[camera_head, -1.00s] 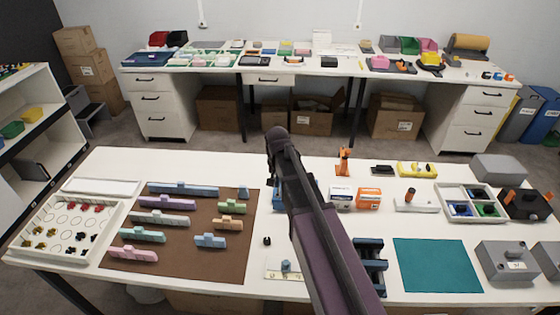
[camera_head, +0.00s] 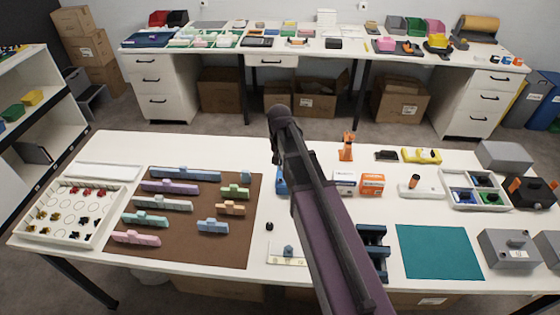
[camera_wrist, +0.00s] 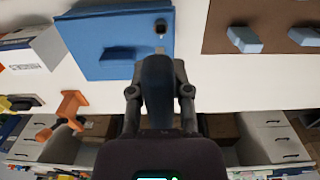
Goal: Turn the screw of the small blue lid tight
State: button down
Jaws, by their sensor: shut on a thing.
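A blue box with a flat lid (camera_wrist: 112,38) lies on the white table in the wrist view. In the head view only a sliver of the blue box (camera_head: 281,181) shows beside my arm. My gripper (camera_wrist: 158,95) is shut on a dark blue, rounded thing (camera_wrist: 158,78), perhaps a tool handle. My arm hides the gripper in the head view.
A brown mat (camera_head: 198,250) with several coloured blocks lies to the left. An orange stand (camera_head: 347,147), small boxes (camera_head: 372,184) and a dark blue rack (camera_head: 374,240) are to the right. The teal mat (camera_head: 440,251) is bare.

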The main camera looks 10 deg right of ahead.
aim_at(281, 168)
jog(key=shift+f+b, duration=1.25)
jog(key=shift+f, duration=0.15)
jog(key=shift+s+f+b, duration=0.1)
jog(key=shift+f+b, duration=1.2)
dwell(0.5)
